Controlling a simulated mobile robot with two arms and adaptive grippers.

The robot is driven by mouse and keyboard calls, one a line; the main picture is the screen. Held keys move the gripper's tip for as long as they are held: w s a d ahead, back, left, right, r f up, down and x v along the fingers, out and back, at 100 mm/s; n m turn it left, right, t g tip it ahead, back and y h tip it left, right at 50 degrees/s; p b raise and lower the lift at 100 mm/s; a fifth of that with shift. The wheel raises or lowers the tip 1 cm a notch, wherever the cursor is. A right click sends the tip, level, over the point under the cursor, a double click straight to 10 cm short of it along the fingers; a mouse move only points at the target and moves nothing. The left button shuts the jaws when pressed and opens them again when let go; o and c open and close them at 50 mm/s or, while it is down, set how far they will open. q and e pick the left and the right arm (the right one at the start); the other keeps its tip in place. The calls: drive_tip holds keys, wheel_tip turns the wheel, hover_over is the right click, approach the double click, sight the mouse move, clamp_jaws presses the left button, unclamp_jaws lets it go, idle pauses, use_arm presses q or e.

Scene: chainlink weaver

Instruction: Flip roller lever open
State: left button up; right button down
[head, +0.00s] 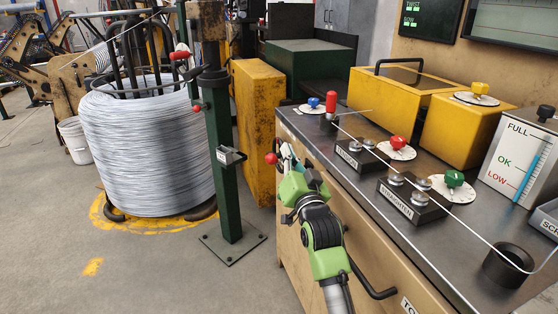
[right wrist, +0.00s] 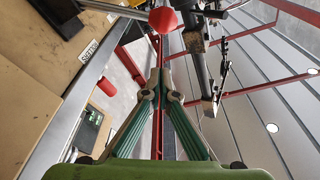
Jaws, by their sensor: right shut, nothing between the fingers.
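A red ball knob (head: 271,158) shows at the tips of my right gripper (head: 285,163), off the near left corner of the bench. In the right wrist view the ball (right wrist: 163,19) lies just beyond the closed fingertips (right wrist: 160,76), with nothing visible between them. A red-handled lever (head: 331,101) stands upright at the bench's back left. Two dark blocks with metal rollers, the nearer one labelled straighten (head: 410,200), carry the wire. My left gripper is out of view.
The steel bench (head: 465,245) fills the right, with red (head: 397,143) and green (head: 454,178) knobs and a black ring (head: 508,266). A green post (head: 222,170) and wire coil (head: 150,145) stand left. Floor in front of the post is clear.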

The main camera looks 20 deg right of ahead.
sight(270, 162)
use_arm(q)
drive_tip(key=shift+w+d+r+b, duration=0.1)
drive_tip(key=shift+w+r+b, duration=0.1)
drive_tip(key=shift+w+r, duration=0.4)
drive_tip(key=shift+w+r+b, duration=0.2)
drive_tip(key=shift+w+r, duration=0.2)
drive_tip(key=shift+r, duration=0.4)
use_arm(e)
drive_tip(key=shift+w+a+f, duration=0.4)
drive_tip(key=shift+w+f, duration=0.25)
drive_tip(key=shift+f, duration=0.1)
drive_tip(key=shift+w+a+f, duration=0.4)
drive_tip(key=shift+w+f, duration=0.25)
drive_tip(key=shift+f, duration=0.1)
drive_tip(key=shift+f, duration=0.1)
